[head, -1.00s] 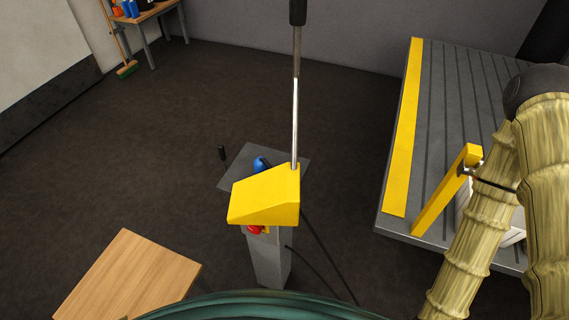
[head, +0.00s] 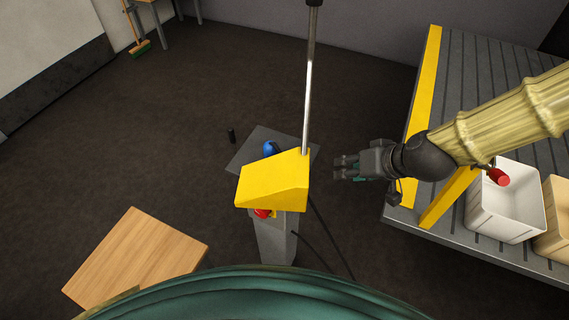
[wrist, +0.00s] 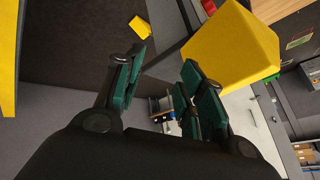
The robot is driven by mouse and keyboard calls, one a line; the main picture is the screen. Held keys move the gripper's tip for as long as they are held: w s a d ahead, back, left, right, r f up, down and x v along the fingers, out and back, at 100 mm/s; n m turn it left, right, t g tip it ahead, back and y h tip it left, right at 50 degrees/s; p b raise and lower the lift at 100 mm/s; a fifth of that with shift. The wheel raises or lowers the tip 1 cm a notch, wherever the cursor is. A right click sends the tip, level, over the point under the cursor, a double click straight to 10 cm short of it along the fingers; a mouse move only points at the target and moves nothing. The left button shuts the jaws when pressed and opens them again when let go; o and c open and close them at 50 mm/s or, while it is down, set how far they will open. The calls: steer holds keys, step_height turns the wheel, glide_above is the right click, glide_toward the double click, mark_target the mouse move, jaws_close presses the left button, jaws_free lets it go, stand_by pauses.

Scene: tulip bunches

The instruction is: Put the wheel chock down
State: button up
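A yellow wedge-shaped block (head: 272,182) sits at the top of a grey post (head: 274,242) in the head view. A long metal rod (head: 309,95) with a black grip rises beside it. I cannot tell whether this block is the wheel chock. My gripper (head: 340,168) is right of the block, apart from it, fingers pointing left. In the wrist view the fingers (wrist: 160,85) are spread with nothing between them. A large yellow block (wrist: 230,45) shows beyond the right finger, and a small yellow piece (wrist: 140,25), too small to identify, lies farther off.
A grey ribbed platform (head: 480,90) with a yellow edge stands at right, with a slanted yellow bar (head: 449,197) and a white bin (head: 507,215) there. A wooden board (head: 135,260) is at lower left. A cable trails right of the post. Open floor lies at left.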

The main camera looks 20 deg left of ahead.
mark_target(308, 123)
steer(key=a+r+n+y, duration=0.1)
steer(key=a+r, duration=0.2)
steer(key=r, duration=0.4)
steer(key=a+r+n+y, duration=0.1)
steer(key=a+r+n, duration=0.15)
steer(key=r, duration=0.45)
steer(key=shift+m+t, duration=0.3)
steer(key=shift+m, duration=0.05)
steer(key=shift+a+p+x, duration=0.2)
steer(key=shift+p+x, duration=0.35)
steer(key=shift+x, duration=2.35)
steer(key=shift+p+x, duration=1.15)
steer(key=shift+x, duration=1.3)
steer(key=shift+s, duration=0.15)
jaws_close()
